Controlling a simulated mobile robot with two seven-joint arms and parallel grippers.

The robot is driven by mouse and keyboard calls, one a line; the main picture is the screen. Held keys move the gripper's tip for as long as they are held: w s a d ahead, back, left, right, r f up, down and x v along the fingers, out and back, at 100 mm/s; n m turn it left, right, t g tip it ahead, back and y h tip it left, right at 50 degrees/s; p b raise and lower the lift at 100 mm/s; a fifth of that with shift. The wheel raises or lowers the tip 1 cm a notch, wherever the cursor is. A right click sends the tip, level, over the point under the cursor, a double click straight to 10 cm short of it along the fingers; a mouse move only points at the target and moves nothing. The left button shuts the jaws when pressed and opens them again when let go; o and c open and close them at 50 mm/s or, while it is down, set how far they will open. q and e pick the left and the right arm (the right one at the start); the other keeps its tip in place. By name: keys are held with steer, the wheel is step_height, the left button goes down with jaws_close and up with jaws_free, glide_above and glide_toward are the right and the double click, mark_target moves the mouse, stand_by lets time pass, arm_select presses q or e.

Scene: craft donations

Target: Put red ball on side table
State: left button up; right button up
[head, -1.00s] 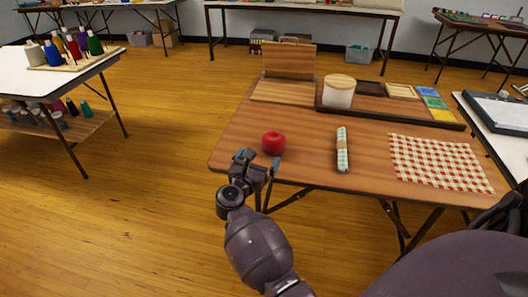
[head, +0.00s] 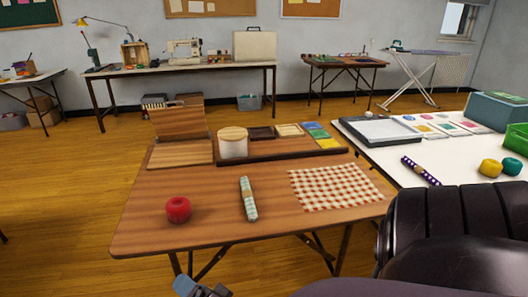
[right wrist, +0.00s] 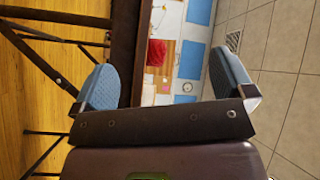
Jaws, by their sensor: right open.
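The red ball (head: 178,210) sits near the left front corner of the wooden folding table (head: 150,237). My right gripper (head: 200,288) shows only in part at the bottom edge of the head view, below the table's front edge and apart from the ball. In the right wrist view my right gripper (right wrist: 163,78) is open, with nothing between its blue fingertips. A red shape shows beyond the fingers there; I cannot tell if it is the ball. My left gripper is not in view.
On the wooden table are a rolled cloth (head: 248,199), a checked cloth (head: 335,187), a lidded jar (head: 233,143) and a dark tray (head: 285,154). A white table (head: 460,165) with yarn and a patterned roll adjoins at right.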

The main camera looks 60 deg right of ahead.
steer(key=s+a+f+n+g+y, duration=0.1)
steer(key=s+f+n+g, duration=0.3)
steer(key=s+n, duration=0.4)
steer(key=s+a+f+n+g+y, duration=0.1)
steer(key=s+f+n+g, duration=0.3)
steer(key=s+n, duration=0.4)
steer(key=s, duration=0.3)
steer(key=shift+s+f, duration=0.2)
steer(key=shift+s, duration=0.2)
